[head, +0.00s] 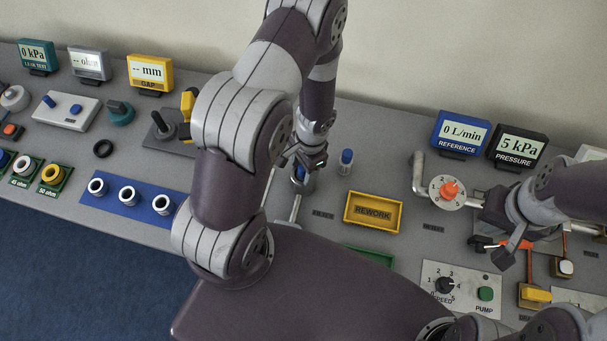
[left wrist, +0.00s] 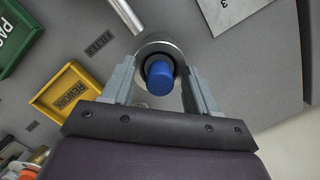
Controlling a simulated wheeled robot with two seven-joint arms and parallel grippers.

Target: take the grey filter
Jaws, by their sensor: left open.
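In the left wrist view a blue-topped cylinder (left wrist: 160,76) sits in a round grey housing (left wrist: 148,48). The blue end also shows below my left gripper in the head view (head: 299,173). My left gripper (head: 307,160) is open, with one finger on each side of the cylinder; I cannot tell whether they touch it. A second small cylinder, grey with a blue top (head: 346,161), stands upright just to the right. I cannot tell from its visible part whether the housed cylinder is the grey filter. My right gripper (head: 493,250) is by the orange-red lever; its jaw state is unclear.
A yellow REWORK tray (head: 373,212) lies right of my left gripper, with a green tray (head: 368,255) partly hidden below. A pipe (head: 296,208) leads from the housing. A dial valve (head: 447,191) and pump panel (head: 461,289) stand right. My left arm hides the middle left.

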